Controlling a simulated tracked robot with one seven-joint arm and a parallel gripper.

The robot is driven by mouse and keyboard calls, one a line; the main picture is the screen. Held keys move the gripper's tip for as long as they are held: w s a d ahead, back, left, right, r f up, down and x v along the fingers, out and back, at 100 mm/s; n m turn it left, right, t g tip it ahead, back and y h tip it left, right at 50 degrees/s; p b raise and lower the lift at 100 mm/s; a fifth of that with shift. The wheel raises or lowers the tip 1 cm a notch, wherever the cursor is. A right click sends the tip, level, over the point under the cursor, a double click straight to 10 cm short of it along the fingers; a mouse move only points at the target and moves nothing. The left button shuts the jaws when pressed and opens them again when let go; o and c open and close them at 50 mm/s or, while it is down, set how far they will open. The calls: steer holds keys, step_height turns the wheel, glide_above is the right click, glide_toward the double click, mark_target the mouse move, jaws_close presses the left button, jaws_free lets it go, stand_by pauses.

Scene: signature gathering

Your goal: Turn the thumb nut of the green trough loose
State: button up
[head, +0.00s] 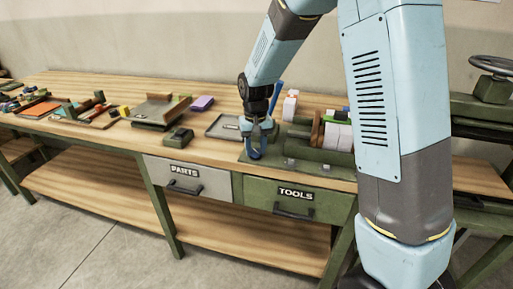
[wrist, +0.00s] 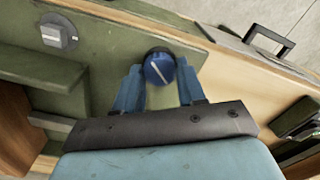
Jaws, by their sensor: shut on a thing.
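The green trough (head: 330,156) stands on the bench at centre right in the head view, and its green body (wrist: 115,40) fills the left of the wrist view. The thumb nut (wrist: 160,68) is a round blue knob with a white line across its face, at the trough's end. My gripper (wrist: 160,80) is shut on this nut, with one blue finger on each side of it. In the head view my gripper (head: 256,145) points down at the trough's left end, and the fingers partly hide the nut there.
White and coloured blocks (head: 338,134) stand in the trough. A grey tray (head: 222,127) and a small dark green block (head: 178,138) lie left of my gripper. Two drawers, PARTS (head: 190,181) and TOOLS (head: 305,207), are below.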

mark_target(255, 150)
steer(key=n, duration=0.4)
steer(key=shift+n, duration=2.2)
steer(key=shift+a, duration=0.1)
steer(key=o, duration=1.1)
steer(key=shift+c, duration=0.2)
step_height(255, 150, up, 14)
steer(key=shift+f, duration=0.15)
